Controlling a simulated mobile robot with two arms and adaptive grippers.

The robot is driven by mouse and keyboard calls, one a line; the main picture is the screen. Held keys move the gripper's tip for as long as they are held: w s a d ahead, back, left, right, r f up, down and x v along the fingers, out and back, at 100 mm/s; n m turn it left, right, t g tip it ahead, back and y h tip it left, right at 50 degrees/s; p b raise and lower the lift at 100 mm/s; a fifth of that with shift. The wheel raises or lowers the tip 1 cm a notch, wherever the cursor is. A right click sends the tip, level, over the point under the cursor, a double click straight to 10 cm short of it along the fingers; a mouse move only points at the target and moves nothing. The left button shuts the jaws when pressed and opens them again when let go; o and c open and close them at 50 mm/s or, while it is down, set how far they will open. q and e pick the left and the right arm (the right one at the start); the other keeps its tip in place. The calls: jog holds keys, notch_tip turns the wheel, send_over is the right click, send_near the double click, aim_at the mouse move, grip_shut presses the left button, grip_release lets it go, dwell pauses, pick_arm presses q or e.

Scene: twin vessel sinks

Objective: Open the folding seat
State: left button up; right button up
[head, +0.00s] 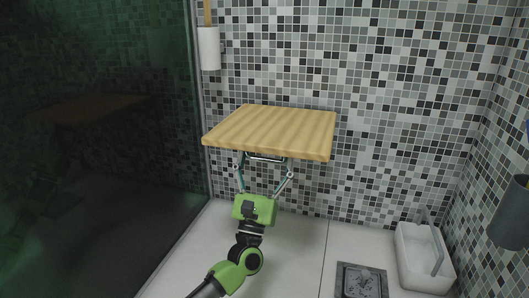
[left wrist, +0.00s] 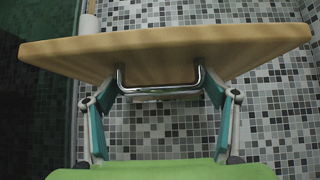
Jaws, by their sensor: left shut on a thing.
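The folding seat (head: 270,132) is a light wooden slatted panel at the tiled wall. It stands out from the wall and looks roughly level in the head view. The left wrist view shows its wooden underside (left wrist: 165,58) and a chrome U-shaped handle (left wrist: 160,86) below it. My left gripper (head: 264,162) is beneath the seat, with its two fingers on either side of the handle, shut on it. The fingers also show in the left wrist view (left wrist: 160,92). The exact contact points and the seat's hinge are hidden. My right gripper is not in view.
A dark glass panel (head: 100,130) stands close on the left. A white holder (head: 208,48) hangs on the wall above left. A floor drain (head: 361,282), a white basin-like box (head: 408,262) and a dark grey cylinder (head: 510,218) are at the right. Pale floor lies between.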

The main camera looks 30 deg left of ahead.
pick_arm(q)
jog(key=shift+d+f+m+t, duration=0.25)
jog(key=shift+f+m+t, duration=0.05)
jog(key=shift+f, duration=0.4)
jog(key=shift+s, duration=0.1)
jog(key=o, duration=1.3)
jog(key=shift+f, duration=0.1)
jog(key=shift+s+a+r, duration=0.15)
jog(key=shift+r, duration=0.05)
jog(key=v, duration=1.2)
